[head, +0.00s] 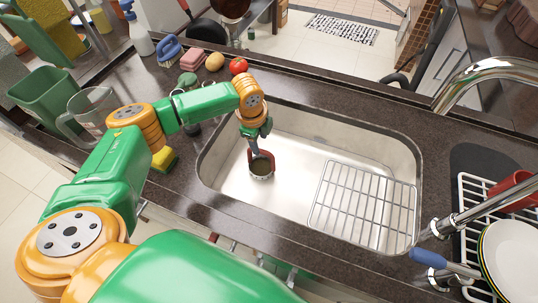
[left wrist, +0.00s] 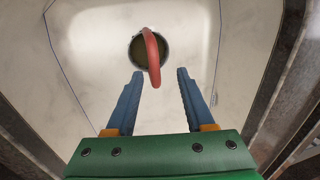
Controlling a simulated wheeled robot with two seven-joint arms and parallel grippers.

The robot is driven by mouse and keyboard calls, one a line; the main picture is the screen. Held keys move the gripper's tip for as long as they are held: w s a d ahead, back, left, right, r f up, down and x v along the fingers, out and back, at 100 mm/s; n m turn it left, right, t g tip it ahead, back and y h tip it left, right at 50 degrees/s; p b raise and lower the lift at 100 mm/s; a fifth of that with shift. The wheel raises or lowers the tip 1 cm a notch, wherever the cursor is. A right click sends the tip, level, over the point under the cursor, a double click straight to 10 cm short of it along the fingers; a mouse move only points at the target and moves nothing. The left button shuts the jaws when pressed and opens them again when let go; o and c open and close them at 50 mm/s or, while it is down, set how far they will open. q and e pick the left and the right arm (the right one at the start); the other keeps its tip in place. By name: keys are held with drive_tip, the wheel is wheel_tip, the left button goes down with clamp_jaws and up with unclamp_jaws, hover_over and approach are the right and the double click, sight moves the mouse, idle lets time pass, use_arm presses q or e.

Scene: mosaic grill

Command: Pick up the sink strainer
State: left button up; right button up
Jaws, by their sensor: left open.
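The sink strainer (head: 261,169) is a small round cup with a dark inside and a red arched handle. It sits on the floor of the steel sink (head: 300,150), in the left half of the basin. My left gripper (head: 256,152) is just above it, pointing down into the sink. In the left wrist view the strainer (left wrist: 138,52) lies just beyond the fingertips, its red handle standing across its top. The blue fingers of my left gripper (left wrist: 160,73) are apart with nothing between them except the near end of the handle in line with the gap. My right gripper does not show.
A wire rack (head: 365,205) lies in the right part of the sink. A tall faucet (head: 490,75) and a dish rack with plates (head: 512,255) are at the right. A tomato (head: 238,66), a potato (head: 215,62) and sponges stand on the counter behind.

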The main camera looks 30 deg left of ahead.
use_arm(q)
drive_tip(key=f, duration=0.6)
drive_tip(key=shift+w+a, duration=0.1)
drive_tip(key=shift+a, duration=0.3)
drive_tip(key=shift+w, duration=0.1)
drive_tip(key=shift+r, duration=0.15)
drive_tip(key=c, duration=0.7)
clamp_jaws()
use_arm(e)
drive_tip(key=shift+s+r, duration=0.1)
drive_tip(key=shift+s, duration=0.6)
